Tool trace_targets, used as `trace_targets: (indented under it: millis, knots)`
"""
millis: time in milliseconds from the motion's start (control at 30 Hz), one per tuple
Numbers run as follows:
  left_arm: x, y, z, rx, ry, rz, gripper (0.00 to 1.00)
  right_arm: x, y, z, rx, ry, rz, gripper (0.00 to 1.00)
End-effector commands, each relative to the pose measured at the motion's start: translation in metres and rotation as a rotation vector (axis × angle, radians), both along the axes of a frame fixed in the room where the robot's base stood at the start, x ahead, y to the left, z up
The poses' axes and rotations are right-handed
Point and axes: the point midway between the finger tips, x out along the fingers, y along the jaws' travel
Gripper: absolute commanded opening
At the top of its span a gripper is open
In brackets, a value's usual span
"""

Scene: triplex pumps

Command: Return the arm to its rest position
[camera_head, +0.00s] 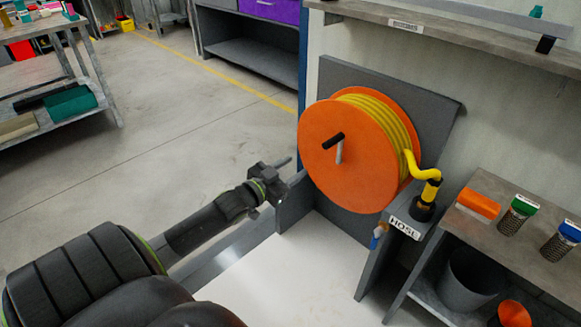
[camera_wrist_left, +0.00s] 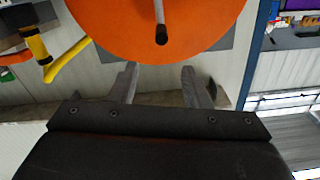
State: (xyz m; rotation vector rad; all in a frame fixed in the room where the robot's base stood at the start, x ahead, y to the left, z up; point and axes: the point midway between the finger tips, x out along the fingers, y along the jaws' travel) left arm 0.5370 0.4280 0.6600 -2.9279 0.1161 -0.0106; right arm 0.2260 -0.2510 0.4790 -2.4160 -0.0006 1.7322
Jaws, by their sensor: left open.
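My left gripper (camera_head: 281,178) reaches in from the lower left in the head view. It is to the left of an orange hose reel (camera_head: 345,165) and apart from it. In the left wrist view my left gripper (camera_wrist_left: 160,85) shows two spread fingers with nothing between them. The orange reel disc (camera_wrist_left: 120,25) and its dark crank handle (camera_wrist_left: 161,35) lie beyond the fingertips. My right gripper is in neither view.
A yellow hose (camera_head: 408,165) runs from the reel to a fitting above a HOSE label (camera_head: 404,228). A grey bench (camera_head: 530,240) with small coloured containers stands at the right. A shelf (camera_head: 460,38) hangs above. Open floor (camera_head: 200,110) lies at the left.

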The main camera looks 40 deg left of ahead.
Motion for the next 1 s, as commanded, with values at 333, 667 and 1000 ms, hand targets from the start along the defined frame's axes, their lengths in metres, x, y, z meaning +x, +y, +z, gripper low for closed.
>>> trace_targets:
  millis: [333,667,1000]
  knots:
    - [0.000,0.000,0.000,0.000,0.000,0.000,0.43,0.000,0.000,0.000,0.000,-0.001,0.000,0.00]
    - [-0.014,-0.011,-0.025,-0.026,0.080,0.026,0.43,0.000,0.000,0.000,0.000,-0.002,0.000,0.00]
    - [-0.138,-0.086,-0.145,-0.162,0.635,0.156,0.43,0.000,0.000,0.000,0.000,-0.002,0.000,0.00]
